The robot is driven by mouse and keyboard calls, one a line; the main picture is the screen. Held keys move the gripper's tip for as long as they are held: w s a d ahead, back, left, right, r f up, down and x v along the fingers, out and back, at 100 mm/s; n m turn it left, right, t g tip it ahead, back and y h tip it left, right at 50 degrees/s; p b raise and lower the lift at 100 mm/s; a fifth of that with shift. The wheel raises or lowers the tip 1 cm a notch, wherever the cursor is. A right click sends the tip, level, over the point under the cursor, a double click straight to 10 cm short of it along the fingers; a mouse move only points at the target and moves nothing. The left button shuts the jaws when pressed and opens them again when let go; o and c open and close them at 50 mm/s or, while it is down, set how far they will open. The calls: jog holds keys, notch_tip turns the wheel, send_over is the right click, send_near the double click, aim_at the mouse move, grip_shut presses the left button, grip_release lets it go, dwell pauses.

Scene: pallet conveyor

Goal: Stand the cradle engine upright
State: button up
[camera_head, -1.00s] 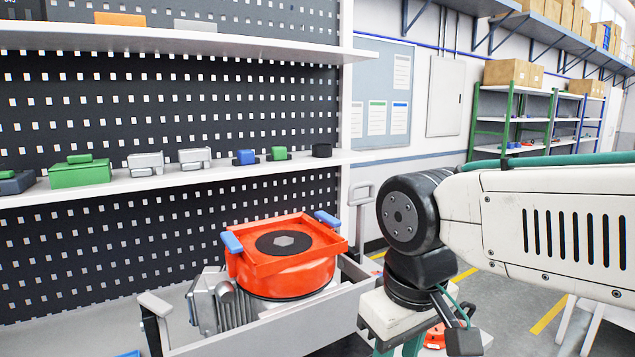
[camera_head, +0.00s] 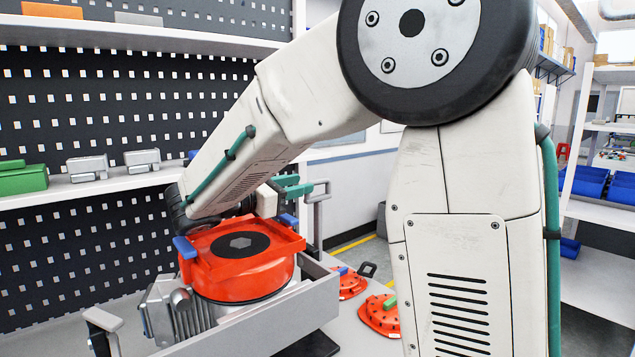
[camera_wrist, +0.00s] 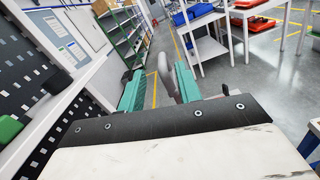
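The engine (camera_head: 182,312) is grey with ribbed sides and a large red round cover (camera_head: 238,278) with blue tabs. It sits in the grey cradle (camera_head: 275,318), its cover facing up. A pale grey upright handle (camera_head: 317,212) stands at the cradle's far right end. My gripper (camera_head: 292,184) is behind the engine near this handle, partly hidden by my arm. In the wrist view, the teal fingers of my gripper (camera_wrist: 157,90) are apart, with a pale grey handle (camera_wrist: 165,75) between them. I cannot tell whether they touch it.
A pegboard with white shelves (camera_head: 120,186) stands behind the cradle and holds small grey and green parts. Red parts (camera_head: 382,316) lie low beyond the cradle. In the wrist view, white tables (camera_wrist: 205,45) and open floor (camera_wrist: 265,65) lie ahead.

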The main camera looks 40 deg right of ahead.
aim_at(327, 180)
jog(key=d, duration=0.7)
jog(key=shift+d+f, duration=0.15)
jog(key=shift+d, duration=0.1)
grip_shut()
